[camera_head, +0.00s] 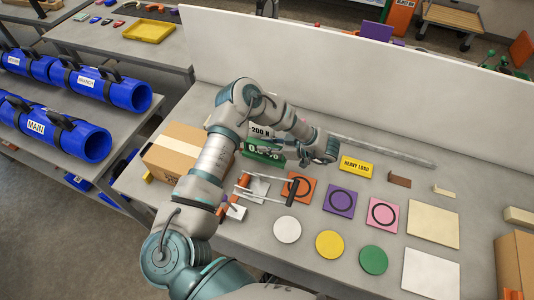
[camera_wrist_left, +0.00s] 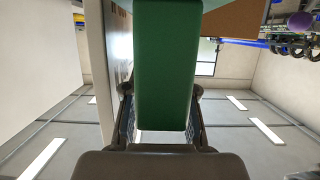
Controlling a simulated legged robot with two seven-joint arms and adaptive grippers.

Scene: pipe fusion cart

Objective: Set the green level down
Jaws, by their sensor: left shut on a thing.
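The green level (camera_head: 264,157) is a green block with a white readout on its face, in the head view above the left part of the table. My left gripper (camera_head: 291,150) comes at it from the right and is shut on it. In the left wrist view the green level (camera_wrist_left: 164,65) runs between the two fingers (camera_wrist_left: 160,120) and fills the middle. The level's underside is hidden in the head view, so I cannot tell whether it touches the table. My right gripper does not show.
A cardboard box (camera_head: 177,149) stands left of the level. A sign reading 200 N (camera_head: 262,131) is behind it. A metal frame (camera_head: 268,187) lies in front. Orange (camera_head: 307,181), purple (camera_head: 340,200) and pink (camera_head: 384,214) squares lie to the right. A yellow HEAVY LOAD sign (camera_head: 357,167) stands behind them.

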